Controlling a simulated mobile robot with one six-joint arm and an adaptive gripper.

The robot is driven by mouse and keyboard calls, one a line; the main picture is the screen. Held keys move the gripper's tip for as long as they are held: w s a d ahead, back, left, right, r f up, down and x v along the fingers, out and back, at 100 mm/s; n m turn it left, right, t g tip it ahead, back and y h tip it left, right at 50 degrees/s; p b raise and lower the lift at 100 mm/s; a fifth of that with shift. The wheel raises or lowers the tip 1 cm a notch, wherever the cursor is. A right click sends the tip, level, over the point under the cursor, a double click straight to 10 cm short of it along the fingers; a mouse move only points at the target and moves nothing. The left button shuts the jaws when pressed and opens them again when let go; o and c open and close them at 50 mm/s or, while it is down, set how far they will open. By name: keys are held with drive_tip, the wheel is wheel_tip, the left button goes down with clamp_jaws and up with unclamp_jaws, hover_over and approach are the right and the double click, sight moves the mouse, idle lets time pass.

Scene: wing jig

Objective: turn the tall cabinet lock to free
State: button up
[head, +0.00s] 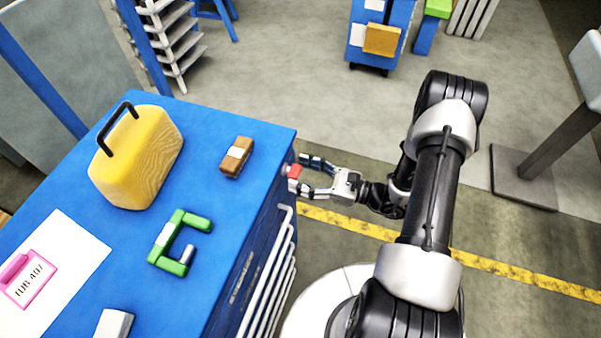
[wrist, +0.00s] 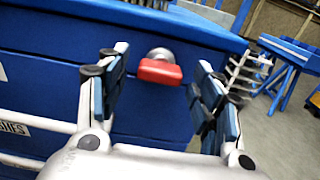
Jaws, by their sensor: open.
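The lock's red knob (wrist: 160,71) sits on a round silver base on the blue cabinet's (wrist: 62,68) side, near the top edge. Its red bar lies roughly level, slightly tilted, in the wrist view. It also shows as a small red patch (head: 294,171) at the cabinet's right side in the head view. My gripper (wrist: 160,80) is open, with one finger to each side of the knob and clear gaps between. In the head view my gripper (head: 306,175) points left at the knob. I cannot tell whether the fingertips reach past the knob's face.
On the blue top (head: 215,285) are a yellow case (head: 140,165), a brown block (head: 236,158), a green clamp (head: 172,245) and a pink tag (head: 30,280). Silver drawer handles (head: 268,275) stick out below. Open floor lies behind my arm.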

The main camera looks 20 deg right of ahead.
drive_tip(key=shift+w+a, duration=0.2)
drive_tip(key=shift+a, duration=0.15)
drive_tip(key=c, duration=1.1)
drive_tip(key=shift+o, duration=0.2)
drive_tip(key=shift+n, duration=0.3)
drive_tip(key=n+b, duration=1.4)
drive_tip(key=n, duration=0.3)
drive_tip(key=shift+f+b, duration=0.1)
drive_tip(key=shift+b, duration=0.2)
drive_tip(key=shift+n, duration=0.3)
